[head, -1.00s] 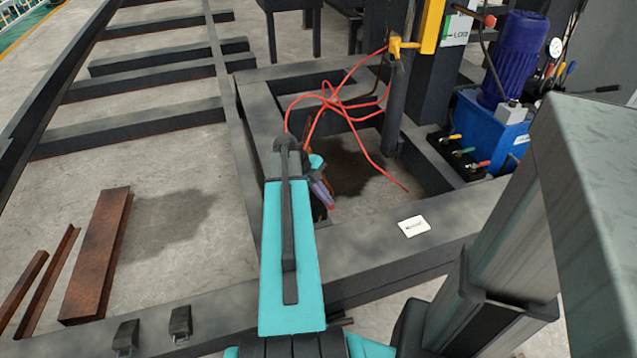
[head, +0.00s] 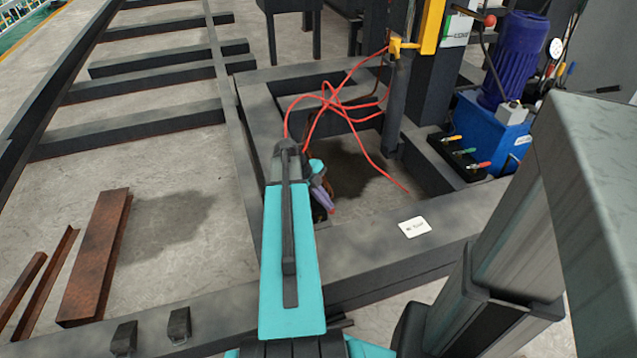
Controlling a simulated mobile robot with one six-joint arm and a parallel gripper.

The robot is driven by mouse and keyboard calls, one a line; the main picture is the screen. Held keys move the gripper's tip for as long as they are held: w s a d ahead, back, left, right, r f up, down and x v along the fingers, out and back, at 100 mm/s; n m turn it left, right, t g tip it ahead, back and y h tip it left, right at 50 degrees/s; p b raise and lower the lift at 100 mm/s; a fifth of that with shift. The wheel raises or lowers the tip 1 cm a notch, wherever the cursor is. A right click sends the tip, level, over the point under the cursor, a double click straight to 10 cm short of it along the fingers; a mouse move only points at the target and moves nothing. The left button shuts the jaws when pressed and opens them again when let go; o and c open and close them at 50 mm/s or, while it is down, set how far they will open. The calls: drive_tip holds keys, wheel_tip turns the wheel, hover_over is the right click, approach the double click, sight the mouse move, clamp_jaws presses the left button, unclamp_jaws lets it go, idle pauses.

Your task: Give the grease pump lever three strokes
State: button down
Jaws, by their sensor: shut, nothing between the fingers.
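My teal arm link reaches from the bottom middle into the opening of the dark floor frame. My gripper (head: 324,200), a small purple and dark end with a reddish tip, shows just right of the arm's far end. It is shut and holds nothing; its fingertips are small and partly hidden. I cannot make out the grease pump or its lever for sure; my arm covers part of the opening. A thin red hose (head: 352,120) loops above the opening, one end running behind my arm. I cannot tell whether my gripper touches anything.
A dark steel frame (head: 420,235) surrounds the opening, with a white label (head: 414,228) on its near beam. A blue hydraulic unit (head: 493,125) with a motor (head: 517,60) stands at the right. Rusty steel sections (head: 96,258) lie at the left. Bare floor (head: 180,200) lies between.

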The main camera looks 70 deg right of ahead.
drive_tip(key=shift+f, duration=0.15)
drive_tip(key=shift+s+a+f+b, duration=0.15)
drive_tip(key=shift+f+b, duration=0.35)
drive_tip(key=shift+f, duration=0.05)
drive_tip(key=w+d+r+p, duration=0.4)
drive_tip(key=d+r+p, duration=0.1)
drive_tip(key=r, duration=0.5)
drive_tip(key=shift+r, duration=0.35)
idle(0.6)
idle(0.5)
drive_tip(key=shift+s+a+f+b, duration=0.25)
drive_tip(key=shift+a+f+b, duration=0.1)
drive_tip(key=shift+f, duration=0.2)
